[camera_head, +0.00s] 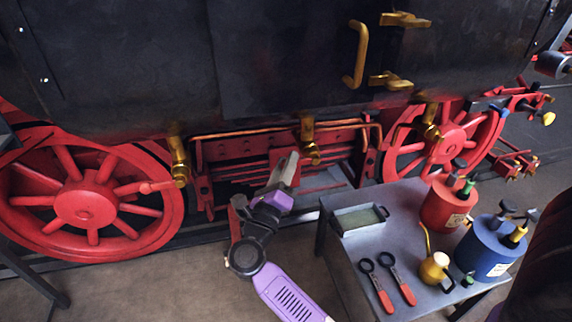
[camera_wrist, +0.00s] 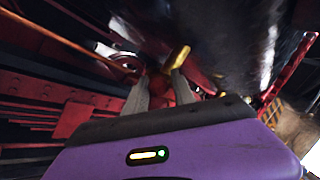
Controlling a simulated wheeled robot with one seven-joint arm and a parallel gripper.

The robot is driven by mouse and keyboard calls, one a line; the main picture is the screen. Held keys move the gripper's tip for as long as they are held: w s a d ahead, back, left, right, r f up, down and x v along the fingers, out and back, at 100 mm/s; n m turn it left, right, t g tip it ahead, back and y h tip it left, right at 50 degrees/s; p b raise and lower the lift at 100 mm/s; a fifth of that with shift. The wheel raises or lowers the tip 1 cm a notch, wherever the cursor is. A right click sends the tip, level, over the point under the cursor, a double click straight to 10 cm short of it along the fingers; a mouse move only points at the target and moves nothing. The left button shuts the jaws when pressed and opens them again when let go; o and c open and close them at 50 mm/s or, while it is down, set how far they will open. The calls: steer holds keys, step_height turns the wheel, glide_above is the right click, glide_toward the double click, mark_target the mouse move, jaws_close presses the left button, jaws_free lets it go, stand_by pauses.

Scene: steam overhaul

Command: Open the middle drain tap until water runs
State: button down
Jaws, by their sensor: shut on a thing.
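The middle drain tap (camera_head: 310,142) is a brass fitting hanging under the dark tank, in the middle of the head view. Its brass also shows past the fingertips in the wrist view (camera_wrist: 179,55). My gripper (camera_head: 292,158) is at its left side, with the fingers pointing up. In the wrist view my gripper (camera_wrist: 161,78) has its fingers close around a small dark red part, which looks like the tap's lever. The fingers hide most of the lever, so its angle cannot be told. No running water shows below the tap.
Similar brass taps hang at left (camera_head: 179,163) and right (camera_head: 431,122); the left one has a red lever. Red wheels (camera_head: 85,203) flank the frame. A grey table (camera_head: 345,258) at right front carries a tray, red-handled tools, a yellow oil can and red and blue canisters.

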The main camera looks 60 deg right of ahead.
steer(key=shift+w+f, duration=0.1)
steer(key=shift+f, duration=0.25)
steer(key=shift+f+n+t+b, duration=0.4)
steer(key=shift+f+n+b, duration=0.25)
steer(key=shift+b, duration=0.2)
steer(key=f+n+t+b, duration=0.1)
steer(key=n+t+b, duration=0.1)
steer(key=n+b, duration=0.1)
steer(key=s+d+f+n+t+b, duration=0.1)
steer(key=n+t+b, duration=0.1)
steer(key=n+t, duration=0.1)
steer(key=f+n+t+b, duration=0.2)
steer(key=n+b, duration=0.1)
steer(key=n, duration=0.2)
steer(key=shift+s+d+f+n+t+h+b, duration=0.1)
steer(key=shift+s+d+n+t+h+b, duration=0.1)
steer(key=shift+s+n+t+h+b, duration=0.15)
steer(key=c, duration=1.1)
jaws_free()
steer(key=shift+c, duration=0.2)
steer(key=shift+r, duration=0.25)
